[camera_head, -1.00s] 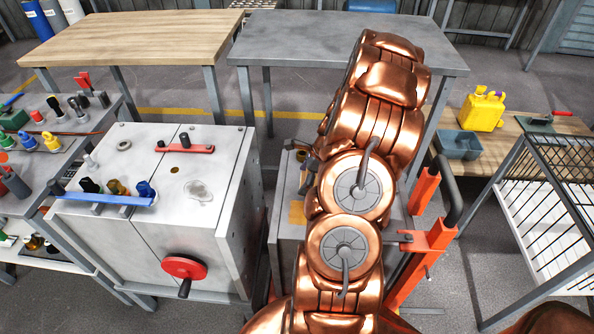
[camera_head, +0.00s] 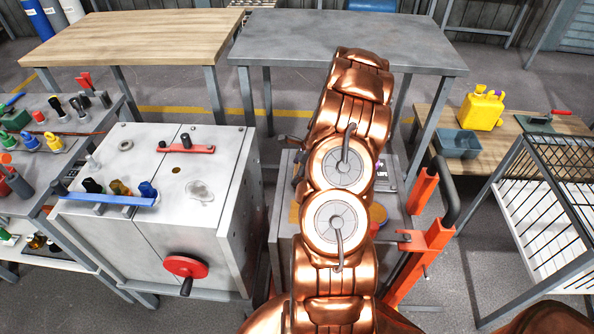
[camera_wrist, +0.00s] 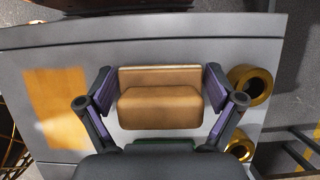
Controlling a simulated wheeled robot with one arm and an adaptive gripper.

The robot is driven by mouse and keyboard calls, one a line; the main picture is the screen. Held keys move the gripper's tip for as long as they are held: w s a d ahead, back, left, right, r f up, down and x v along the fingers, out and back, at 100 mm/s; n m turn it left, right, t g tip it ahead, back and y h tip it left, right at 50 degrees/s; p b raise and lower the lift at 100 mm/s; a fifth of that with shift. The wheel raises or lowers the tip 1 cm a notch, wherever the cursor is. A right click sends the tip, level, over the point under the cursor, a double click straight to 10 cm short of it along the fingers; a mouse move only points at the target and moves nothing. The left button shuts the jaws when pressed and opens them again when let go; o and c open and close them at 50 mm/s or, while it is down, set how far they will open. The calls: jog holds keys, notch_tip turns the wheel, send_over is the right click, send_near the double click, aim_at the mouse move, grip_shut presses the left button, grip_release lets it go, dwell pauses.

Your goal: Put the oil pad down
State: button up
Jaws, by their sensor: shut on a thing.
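In the wrist view my gripper (camera_wrist: 160,88) is shut on the oil pad (camera_wrist: 160,107), a brown-orange block with a raised back part. One purple-lined finger presses on each of its left and right ends. The pad is over a grey metal top (camera_wrist: 200,45); I cannot tell whether it touches that top. In the head view my copper arm covers much of this grey top (camera_head: 283,190), and the pad and fingers cannot be made out.
A flat orange patch (camera_wrist: 55,105) lies left of the pad. Brass ring-shaped parts (camera_wrist: 250,85) stand close on the right. An orange frame (camera_head: 425,240) rises right of the grey top. A grey cabinet (camera_head: 230,200) with a red handwheel (camera_head: 185,267) is on the left.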

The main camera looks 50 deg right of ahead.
jog(key=shift+f, duration=0.15)
jog(key=o, duration=0.8)
